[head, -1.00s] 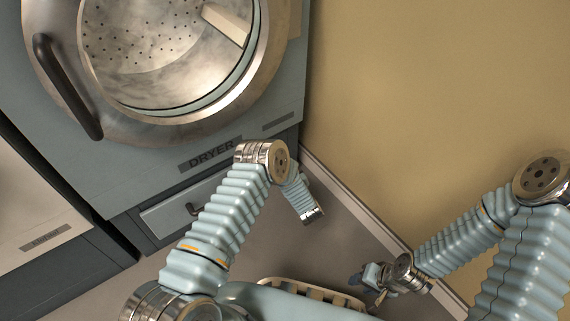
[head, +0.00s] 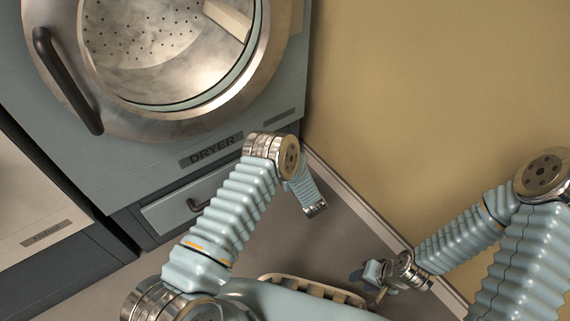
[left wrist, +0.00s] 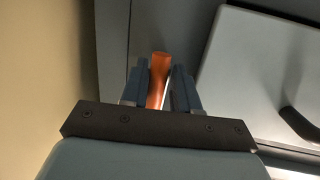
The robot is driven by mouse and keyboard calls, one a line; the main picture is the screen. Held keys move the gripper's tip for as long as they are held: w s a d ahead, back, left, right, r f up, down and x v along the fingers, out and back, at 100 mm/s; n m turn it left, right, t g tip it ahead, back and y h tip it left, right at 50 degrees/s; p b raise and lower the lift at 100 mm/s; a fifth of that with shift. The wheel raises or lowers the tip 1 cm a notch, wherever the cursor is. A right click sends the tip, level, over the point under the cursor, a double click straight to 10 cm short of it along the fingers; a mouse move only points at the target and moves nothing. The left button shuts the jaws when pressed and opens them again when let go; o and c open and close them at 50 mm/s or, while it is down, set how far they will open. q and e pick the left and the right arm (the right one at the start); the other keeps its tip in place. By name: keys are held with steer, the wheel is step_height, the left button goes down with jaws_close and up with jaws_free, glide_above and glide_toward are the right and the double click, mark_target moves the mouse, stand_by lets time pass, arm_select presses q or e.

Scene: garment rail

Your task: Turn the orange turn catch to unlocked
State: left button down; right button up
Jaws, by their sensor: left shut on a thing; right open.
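The orange turn catch (left wrist: 159,68) shows in the left wrist view as an orange bar in front of a dark grey panel. My left gripper (left wrist: 160,84) is shut on it, one finger on each side. In the head view my left arm reaches down beside the dryer's lower front corner, and its fingers and the catch are hidden there. My right gripper (head: 371,279) is open and empty, low at the right, over the edge of a slatted basket.
The dryer (head: 150,160) stands at the left, with a drawer (head: 180,207) at its base. The drawer's handle also shows in the left wrist view (left wrist: 298,124). A tan wall (head: 430,100) is close on the right. The slatted basket (head: 318,292) is at the bottom.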

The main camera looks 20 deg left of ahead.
arm_select(q)
steer(key=c, duration=1)
jaws_free()
steer(key=shift+d, duration=0.15)
steer(key=p+v, duration=0.2)
steer(key=v, duration=1.1)
steer(key=shift+s+d, duration=0.2)
steer(key=shift+s, duration=0.05)
steer(key=shift+f, duration=0.1)
